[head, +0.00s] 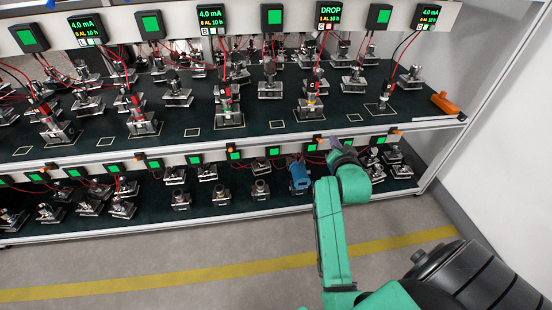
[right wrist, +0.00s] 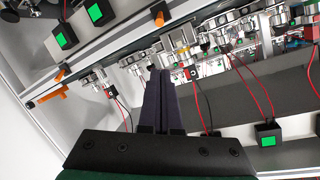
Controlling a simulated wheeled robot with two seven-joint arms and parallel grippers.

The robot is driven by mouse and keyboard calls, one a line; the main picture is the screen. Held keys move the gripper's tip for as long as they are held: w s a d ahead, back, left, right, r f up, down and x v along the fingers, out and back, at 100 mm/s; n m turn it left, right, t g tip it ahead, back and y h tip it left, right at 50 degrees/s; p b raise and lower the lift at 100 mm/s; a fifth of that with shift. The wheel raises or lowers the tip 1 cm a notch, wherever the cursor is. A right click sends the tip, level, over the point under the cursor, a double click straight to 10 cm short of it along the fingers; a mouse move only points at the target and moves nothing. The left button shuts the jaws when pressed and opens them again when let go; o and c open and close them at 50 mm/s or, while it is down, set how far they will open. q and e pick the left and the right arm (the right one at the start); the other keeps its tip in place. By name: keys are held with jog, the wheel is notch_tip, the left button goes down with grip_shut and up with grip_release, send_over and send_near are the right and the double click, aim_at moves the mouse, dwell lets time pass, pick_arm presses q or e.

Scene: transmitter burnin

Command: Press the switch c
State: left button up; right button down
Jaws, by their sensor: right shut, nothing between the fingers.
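In the head view, a display panel (head: 330,14) reads "DROP" in green. The small label below it appears to be C, with a light square, likely switch c (head: 331,27), beside it. A transmitter with a yellow part (head: 311,103) stands on the upper shelf below that panel. My right gripper (head: 337,146) is at the lower shelf's upper edge, well below and apart from the panel. In the right wrist view its dark fingers (right wrist: 160,72) are together with nothing between them. Switch c cannot be made out there. My left gripper is not in view.
The upper shelf (head: 240,135) holds several transmitters with red and black wires. Other panels (head: 211,18) read 4.0 mA. An orange object (head: 445,103) lies at the right end. A blue unit (head: 300,173) stands on the lower shelf beside my right arm. The floor (head: 180,275) is clear.

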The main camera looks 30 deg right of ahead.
aim_at(319, 140)
pick_arm(q)
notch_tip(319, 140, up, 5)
jog(key=b, duration=0.2)
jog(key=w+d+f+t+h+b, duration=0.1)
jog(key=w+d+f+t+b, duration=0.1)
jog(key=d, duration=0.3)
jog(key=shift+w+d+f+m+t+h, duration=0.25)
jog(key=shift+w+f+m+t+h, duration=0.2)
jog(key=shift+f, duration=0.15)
pick_arm(e)
jog(key=w+d+f, duration=0.1)
jog(key=w, duration=0.1)
jog(key=w+d+f, duration=0.1)
jog(key=w+f, duration=0.1)
jog(key=w, duration=0.1)
jog(key=w+d+f, duration=0.1)
jog(key=w+f, duration=0.1)
jog(key=shift+w+f, duration=0.25)
jog(key=shift+w, duration=0.15)
